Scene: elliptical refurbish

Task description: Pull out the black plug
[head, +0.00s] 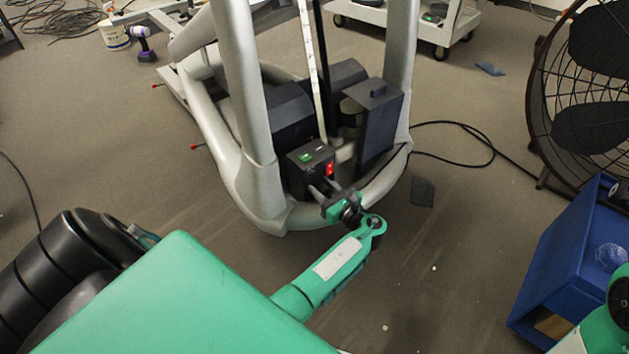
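The elliptical's grey frame (262,190) stands in the middle of the head view. Low inside it is a black box (305,160) with a green label on top and a red switch (330,169) on its front. My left gripper (322,188) is just in front of this box, below the red switch. Its two grey fingers point at the box and look parted. I cannot make out the black plug; the gripper may hide it, and whether the fingers touch anything is unclear. My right gripper is out of view; only green arm parts show at the lower right edge.
A black cable (490,150) loops over the floor right of the elliptical. A large black fan (590,90) and a blue bin (545,265) stand at the right. A white cart (460,25) is behind.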

